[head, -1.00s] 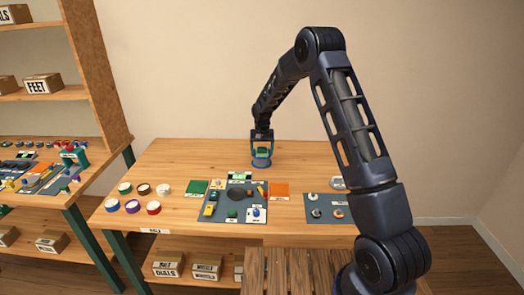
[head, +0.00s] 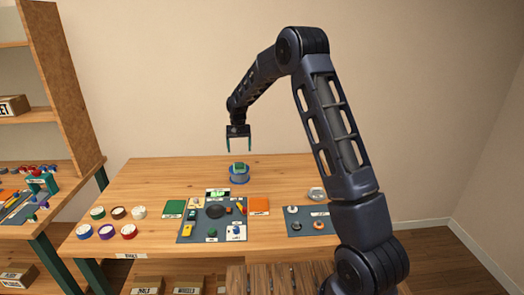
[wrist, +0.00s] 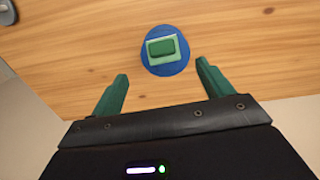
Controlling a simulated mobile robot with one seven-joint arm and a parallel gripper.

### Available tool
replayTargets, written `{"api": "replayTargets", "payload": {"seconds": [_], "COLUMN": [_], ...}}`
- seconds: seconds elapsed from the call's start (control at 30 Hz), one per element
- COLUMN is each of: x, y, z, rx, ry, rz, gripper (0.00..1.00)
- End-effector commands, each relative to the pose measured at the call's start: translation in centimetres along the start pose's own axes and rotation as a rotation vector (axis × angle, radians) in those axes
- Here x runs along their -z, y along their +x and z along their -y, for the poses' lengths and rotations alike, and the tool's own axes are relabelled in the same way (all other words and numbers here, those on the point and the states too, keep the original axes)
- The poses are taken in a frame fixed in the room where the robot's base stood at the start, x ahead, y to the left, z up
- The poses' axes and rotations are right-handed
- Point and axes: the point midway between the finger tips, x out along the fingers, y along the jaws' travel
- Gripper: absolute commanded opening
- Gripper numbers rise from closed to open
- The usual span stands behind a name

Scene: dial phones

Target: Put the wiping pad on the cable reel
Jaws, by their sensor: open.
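The green wiping pad (head: 239,166) lies on top of the blue cable reel (head: 239,177) near the back of the workbench. In the wrist view the pad (wrist: 162,48) rests flat within the round blue top of the reel (wrist: 158,68), slightly turned. My gripper (head: 239,149) is open and empty, above the pad and apart from it. In the wrist view its two green fingers (wrist: 165,77) are spread wide with nothing between them.
Several tape rolls (head: 107,231) stand at left. A smaller mat (head: 296,229) lies at right. The bench's back left is clear.

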Motion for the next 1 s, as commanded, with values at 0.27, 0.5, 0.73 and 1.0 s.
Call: {"api": "replayTargets", "payload": {"seconds": [0.27, 0.5, 0.73, 1.0], "x": [-0.8, -4.4, -9.1, -15.8], "y": [-2.1, -8.7, -14.3, -19.3], "z": [-1.4, -6.4, -11.3, -16.5], "rx": [0.004, 0.014, 0.021, 0.024], "ry": [0.004, 0.013, 0.022, 0.034], "rz": [-0.014, -0.060, -0.108, -0.163], "gripper": [0.79, 0.79, 0.79, 0.79]}}
